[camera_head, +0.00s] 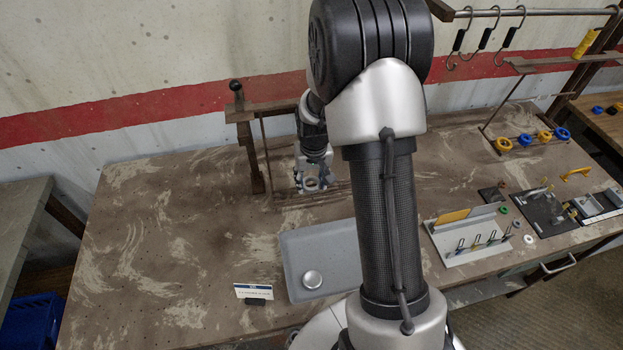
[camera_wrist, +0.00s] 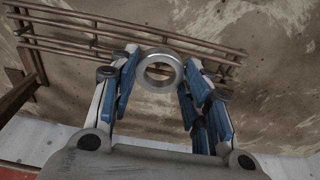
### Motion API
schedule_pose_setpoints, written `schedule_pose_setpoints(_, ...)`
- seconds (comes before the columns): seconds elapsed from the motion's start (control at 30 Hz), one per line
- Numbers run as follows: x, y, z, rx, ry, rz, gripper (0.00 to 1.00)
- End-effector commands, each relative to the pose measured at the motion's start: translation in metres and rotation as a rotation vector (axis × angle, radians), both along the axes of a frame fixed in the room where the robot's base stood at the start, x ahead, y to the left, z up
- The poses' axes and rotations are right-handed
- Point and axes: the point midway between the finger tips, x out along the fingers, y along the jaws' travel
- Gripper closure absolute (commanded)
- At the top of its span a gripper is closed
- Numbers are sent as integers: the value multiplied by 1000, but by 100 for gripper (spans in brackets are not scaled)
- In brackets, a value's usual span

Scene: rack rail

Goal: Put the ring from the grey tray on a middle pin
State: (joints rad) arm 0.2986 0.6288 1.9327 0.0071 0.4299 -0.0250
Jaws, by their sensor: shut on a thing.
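My gripper (camera_head: 312,182) is above the table's back part, beside the brown rack. Its blue-padded fingers are shut on a silver metal ring (camera_wrist: 160,71), held at the fingertips with its hole facing the wrist camera. The grey tray (camera_head: 345,239) lies on the table, partly hidden by my arm; a round silver piece (camera_head: 312,280) sits in it. The brown rack (camera_head: 255,150) has an upright post and low rails, and its thin bars (camera_wrist: 95,32) run behind the ring in the wrist view. I cannot tell any middle pin on it.
A light stand (camera_head: 470,247) with several upright pegs is at the right, near black fixtures (camera_head: 545,212). Yellow and blue rings (camera_head: 530,138) hang on a rail at the back right. A small card (camera_head: 253,292) stands left of the tray. The table's left part is clear.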

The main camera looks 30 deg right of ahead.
Motion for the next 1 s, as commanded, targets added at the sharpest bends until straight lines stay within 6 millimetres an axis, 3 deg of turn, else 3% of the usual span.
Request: schedule_pose_setpoints(1.0, 0, 0, -27, 0, 0, 0, 80)
